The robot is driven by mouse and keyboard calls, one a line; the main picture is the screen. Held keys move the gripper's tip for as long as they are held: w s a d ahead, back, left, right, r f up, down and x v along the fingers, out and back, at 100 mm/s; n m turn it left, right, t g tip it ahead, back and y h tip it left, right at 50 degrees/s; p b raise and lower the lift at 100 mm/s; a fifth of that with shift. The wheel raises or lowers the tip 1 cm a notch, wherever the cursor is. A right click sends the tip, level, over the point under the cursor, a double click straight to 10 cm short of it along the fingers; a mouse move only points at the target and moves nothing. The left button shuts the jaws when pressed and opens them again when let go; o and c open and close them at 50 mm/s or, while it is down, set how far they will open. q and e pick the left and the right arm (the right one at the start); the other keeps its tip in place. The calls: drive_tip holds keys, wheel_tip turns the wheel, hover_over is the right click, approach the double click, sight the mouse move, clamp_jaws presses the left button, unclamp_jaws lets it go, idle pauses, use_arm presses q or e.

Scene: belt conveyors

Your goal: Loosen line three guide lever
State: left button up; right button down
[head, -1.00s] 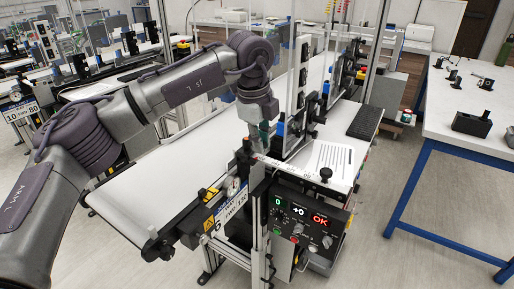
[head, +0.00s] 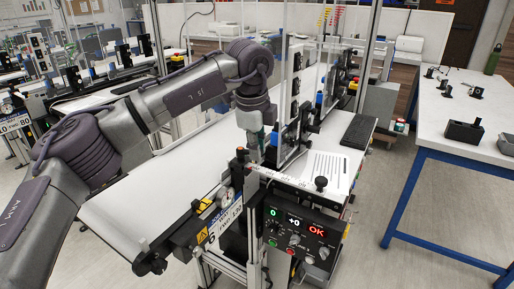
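My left arm comes in from the left. Its gripper (head: 257,146) points down over the near end of the white belt's guide assembly. The fingertips are small and partly hidden by the frame parts, so I cannot tell whether they are open or shut. A dark clamp part with a red top (head: 242,153) stands just left of the gripper; I cannot tell whether they touch. The guide lever itself is not clearly distinguishable. A black round knob (head: 321,184) stands on the plate to the right, apart from the gripper. My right gripper is not in view.
A control box (head: 301,232) below shows green 0, white +0 and red OK. The white belt (head: 150,195) runs beneath my arm. A dial gauge (head: 226,194) sits on the near side. A blue-legged table (head: 450,140) stands right, with open floor between.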

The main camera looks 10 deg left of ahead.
use_arm(q)
drive_tip(key=o, duration=0.4)
drive_tip(key=shift+c, duration=0.2)
wheel_tip(320, 180, up, 12)
drive_tip(key=s, duration=0.2)
drive_tip(key=shift+s+a, duration=0.15)
drive_tip(key=shift+a, duration=0.1)
drive_tip(key=shift+f, duration=0.2)
